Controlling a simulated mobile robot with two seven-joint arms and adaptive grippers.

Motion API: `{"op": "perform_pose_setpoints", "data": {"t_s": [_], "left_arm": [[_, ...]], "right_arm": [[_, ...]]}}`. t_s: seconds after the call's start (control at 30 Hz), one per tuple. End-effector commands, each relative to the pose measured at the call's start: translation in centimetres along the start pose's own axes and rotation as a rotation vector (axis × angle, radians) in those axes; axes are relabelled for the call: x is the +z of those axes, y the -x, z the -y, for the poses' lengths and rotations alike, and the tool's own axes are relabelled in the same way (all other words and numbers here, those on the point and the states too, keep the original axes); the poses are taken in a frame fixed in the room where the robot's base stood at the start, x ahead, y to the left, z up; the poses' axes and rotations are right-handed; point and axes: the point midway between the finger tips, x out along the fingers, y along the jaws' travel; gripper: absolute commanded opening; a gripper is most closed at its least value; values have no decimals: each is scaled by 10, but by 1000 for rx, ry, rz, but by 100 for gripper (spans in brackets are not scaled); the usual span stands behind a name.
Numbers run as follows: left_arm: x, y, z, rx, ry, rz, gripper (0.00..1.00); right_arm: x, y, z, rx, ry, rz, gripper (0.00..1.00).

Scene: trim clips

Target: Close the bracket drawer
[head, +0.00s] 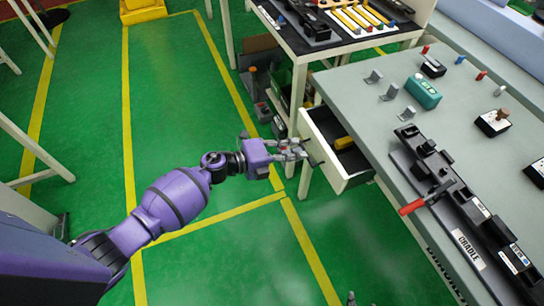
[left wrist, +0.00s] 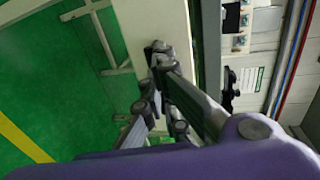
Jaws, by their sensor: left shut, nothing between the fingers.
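The bracket drawer (head: 345,182) is pulled out from the left side of the grey-topped bench in the head view. Its box is white with a dark inside, and a yellow item (head: 343,143) lies in it. A dark handle (head: 314,158) is on its front. My left gripper (head: 303,151) is shut and empty at the drawer's front, close to the handle. Whether it touches cannot be told. In the left wrist view the fingers (left wrist: 158,58) are in front of a pale panel (left wrist: 150,22), which looks like the drawer front. My right gripper cannot be made out.
A second table (head: 290,33) with bins below stands behind. Green floor left of the drawer is open.

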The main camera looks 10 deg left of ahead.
Motion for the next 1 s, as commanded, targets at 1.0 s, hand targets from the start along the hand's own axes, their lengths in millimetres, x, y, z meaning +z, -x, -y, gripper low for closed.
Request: {"op": "perform_pose_setpoints", "data": {"t_s": [1.0], "left_arm": [[0,-92,20,-2,-1,0,0]], "right_arm": [[6,-7,1,-1,2,6,40]]}}
